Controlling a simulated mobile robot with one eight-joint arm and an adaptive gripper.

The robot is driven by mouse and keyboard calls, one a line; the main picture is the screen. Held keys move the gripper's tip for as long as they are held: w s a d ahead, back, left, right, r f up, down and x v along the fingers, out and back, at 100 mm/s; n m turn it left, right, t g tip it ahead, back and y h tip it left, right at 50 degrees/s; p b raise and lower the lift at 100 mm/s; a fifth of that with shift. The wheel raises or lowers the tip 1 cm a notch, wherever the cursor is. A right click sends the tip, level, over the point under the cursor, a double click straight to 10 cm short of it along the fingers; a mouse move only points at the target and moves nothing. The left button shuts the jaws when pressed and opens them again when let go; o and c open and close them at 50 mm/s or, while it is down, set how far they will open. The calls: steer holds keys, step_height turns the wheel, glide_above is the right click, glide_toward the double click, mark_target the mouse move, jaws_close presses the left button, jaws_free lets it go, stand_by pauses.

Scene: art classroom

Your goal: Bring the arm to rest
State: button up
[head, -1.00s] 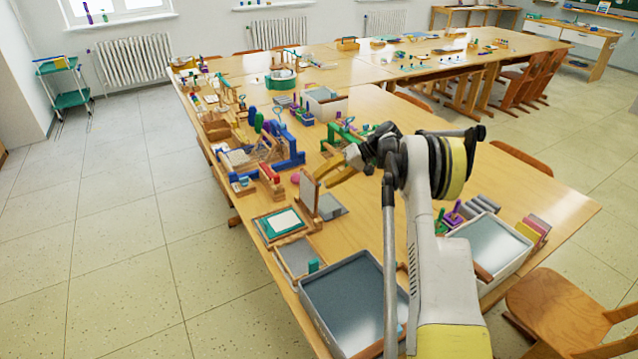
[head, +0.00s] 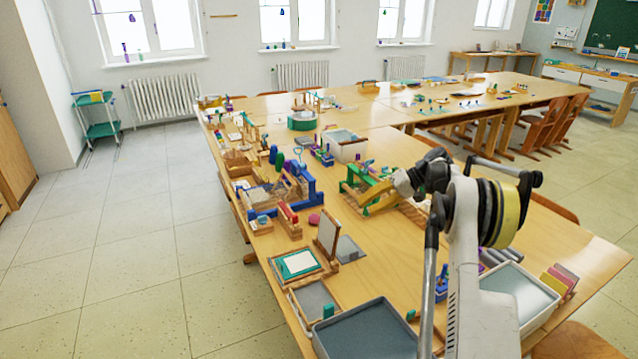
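My gripper (head: 374,197) shows in the head view as yellow fingers at the end of my grey and white arm. It is over the near table (head: 385,262), in front of a green wooden frame tool (head: 352,180). The fingers are seen from the side and partly overlap the tool, so I cannot tell whether they are open or shut. I see nothing clearly held in them. My arm reaches up from the lower right and is bent at a black and yellow joint.
Grey trays (head: 368,335) and a second tray (head: 522,290) sit near my arm. A blue clamp tool (head: 297,190), a framed pad (head: 298,264) and an upright board (head: 327,232) stand to the left. Bare tabletop lies between. Floor at left is clear.

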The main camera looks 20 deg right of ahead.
steer(key=s+a+r+h, duration=0.2)
steer(key=s+a+r, duration=0.1)
steer(key=a+r, duration=0.4)
steer(key=s+a+r+h, duration=0.1)
steer(key=s+a+r, duration=0.1)
steer(key=a+r, duration=0.5)
steer(key=s+a+r+h, duration=0.2)
steer(key=s+a+h, duration=0.1)
steer(key=s+a, duration=0.85)
steer(key=s+a+f+t+h, duration=0.1)
steer(key=s+a+f, duration=0.1)
steer(key=s, duration=0.7)
steer(key=s+a+f+n+t+h, duration=0.1)
steer(key=s+a+f+h, duration=0.1)
steer(key=s, duration=0.7)
step_height(320, 180, down, 2)
steer(key=shift+s+a+f+n+t, duration=0.2)
steer(key=shift+a+n+t, duration=0.1)
steer(key=shift+a, duration=0.2)
